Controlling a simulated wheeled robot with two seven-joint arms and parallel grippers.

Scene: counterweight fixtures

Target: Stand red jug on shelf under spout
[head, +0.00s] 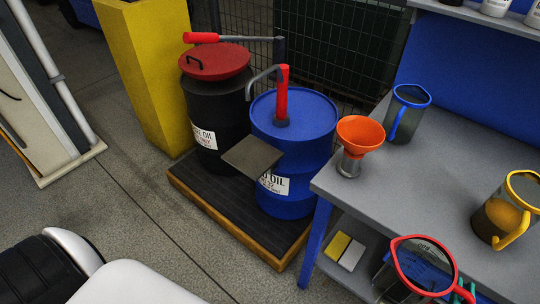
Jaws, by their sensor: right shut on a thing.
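The red jug (393,272) is a clear jug with a red rim and handle, at the bottom right in front of the bench. My right gripper (464,292) is shut on its handle side; only a small teal part shows at the frame's bottom edge, and the jug's lower part is cut off. The spout (262,74) is a grey bent pipe on a red-handled pump on top of the blue drum (305,150). The shelf (252,156) is a small dark square plate at the drum's front, below the spout, and it is bare. My left gripper is not in view.
A grey bench (400,190) on the right holds a blue-rimmed jug (407,120), a yellow-rimmed jug (500,215) and an orange funnel (361,133) in a metal cup. A black drum (215,110) stands beside the blue one on a pallet (240,225). Open floor lies left.

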